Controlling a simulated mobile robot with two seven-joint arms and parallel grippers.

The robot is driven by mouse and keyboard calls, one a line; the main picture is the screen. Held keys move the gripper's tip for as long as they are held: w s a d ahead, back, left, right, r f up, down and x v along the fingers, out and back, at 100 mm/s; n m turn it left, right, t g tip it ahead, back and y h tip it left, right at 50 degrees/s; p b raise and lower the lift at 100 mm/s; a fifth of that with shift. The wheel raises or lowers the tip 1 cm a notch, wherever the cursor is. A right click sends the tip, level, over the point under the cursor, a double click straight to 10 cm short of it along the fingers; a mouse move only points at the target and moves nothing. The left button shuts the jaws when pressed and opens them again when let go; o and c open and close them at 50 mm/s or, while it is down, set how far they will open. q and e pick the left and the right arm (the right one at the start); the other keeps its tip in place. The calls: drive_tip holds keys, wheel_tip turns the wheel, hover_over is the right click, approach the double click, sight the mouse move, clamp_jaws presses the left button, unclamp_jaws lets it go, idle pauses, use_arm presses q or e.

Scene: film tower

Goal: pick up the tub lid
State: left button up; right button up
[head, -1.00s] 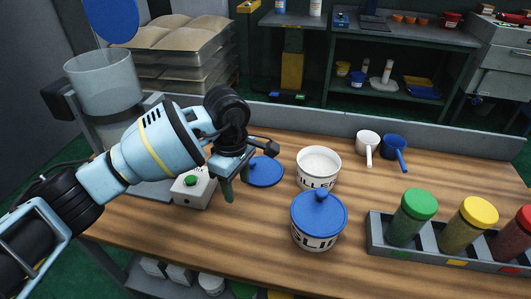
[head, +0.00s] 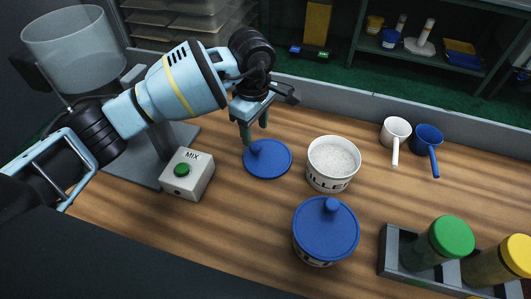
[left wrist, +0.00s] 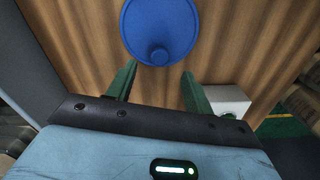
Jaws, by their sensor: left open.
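A flat blue lid with a small knob (head: 272,161) lies on the wooden bench beside an open white tub (head: 332,177) of pale filler. A second blue lid (head: 322,232) sits on a closed white tub in front. My left gripper (head: 254,134) is open and empty, its green fingers pointing down at the left rear edge of the loose lid, near the knob. In the left wrist view the lid (left wrist: 160,25) lies just ahead of the open fingers (left wrist: 159,70), with its knob towards the gap. My right gripper is not in view.
A MIX box with a green button (head: 187,174) stands left of the lid, beside a clear hopper (head: 82,50). A white scoop (head: 395,133) and a blue scoop (head: 427,138) lie at the right rear. A grey rack of jars (head: 395,252) is at front right.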

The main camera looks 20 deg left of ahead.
sight(255, 146)
use_arm(q)
drive_tip(key=shift+w+f, duration=0.1)
drive_tip(key=shift+f, duration=0.35)
drive_tip(key=shift+a+f, duration=0.1)
drive_tip(key=shift+f, duration=2.45)
drive_tip(key=c, duration=1.1)
drive_tip(key=shift+o, duration=0.2)
wheel_tip(255, 146, up, 10)
drive_tip(key=s+a+f+m, duration=0.1)
drive_tip(key=s+a+m, duration=0.1)
drive_tip(key=s+m, duration=0.5)
drive_tip(key=s+a+f+m, duration=0.1)
drive_tip(key=s+a+m, duration=0.2)
drive_tip(key=s+m, duration=0.4)
drive_tip(key=s, duration=0.3)
drive_tip(key=shift+a+m, duration=0.25)
drive_tip(key=shift+m, duration=0.05)
